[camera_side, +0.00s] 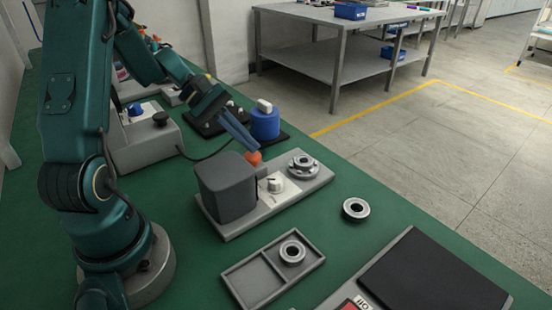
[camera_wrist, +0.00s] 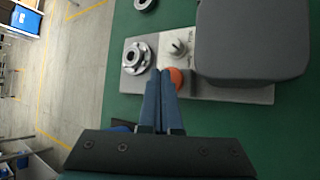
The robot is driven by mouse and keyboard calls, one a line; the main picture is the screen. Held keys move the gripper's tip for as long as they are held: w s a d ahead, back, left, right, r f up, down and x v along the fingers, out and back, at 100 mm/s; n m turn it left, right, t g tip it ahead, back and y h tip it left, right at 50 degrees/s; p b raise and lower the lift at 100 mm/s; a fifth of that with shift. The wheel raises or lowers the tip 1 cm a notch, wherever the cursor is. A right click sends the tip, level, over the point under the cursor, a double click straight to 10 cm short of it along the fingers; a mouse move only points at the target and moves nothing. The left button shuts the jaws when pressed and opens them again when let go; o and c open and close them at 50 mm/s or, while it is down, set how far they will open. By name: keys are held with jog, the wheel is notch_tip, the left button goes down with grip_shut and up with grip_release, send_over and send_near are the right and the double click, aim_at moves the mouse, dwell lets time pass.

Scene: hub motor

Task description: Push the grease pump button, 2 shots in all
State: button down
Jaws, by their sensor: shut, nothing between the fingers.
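The grease pump is a dark grey box (camera_side: 226,184) on a light grey base plate (camera_side: 240,228). Its orange-red button (camera_side: 254,159) is on the far side of the box; in the wrist view the button (camera_wrist: 176,77) is partly hidden by my fingers. My gripper (camera_side: 254,146) is shut and empty, pointing down at a slant, with its tips at the top of the button. In the wrist view my gripper tips (camera_wrist: 166,74) overlap the button's left part. I cannot tell whether they touch it or press it. A metal hub (camera_side: 303,163) sits on the plate's right end.
A white panel with a knob (camera_side: 276,184) is beside the button. A loose ring part (camera_side: 355,209) lies on the green bench, and another (camera_side: 292,252) sits in a grey tray (camera_side: 258,288). A blue cylinder (camera_side: 265,124) stands behind my gripper.

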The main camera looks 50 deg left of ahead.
aim_at(247, 153)
jog(key=shift+f, duration=0.9)
dwell(0.7)
jog(key=shift+r, duration=1.35)
jog(key=shift+r, duration=2.5)
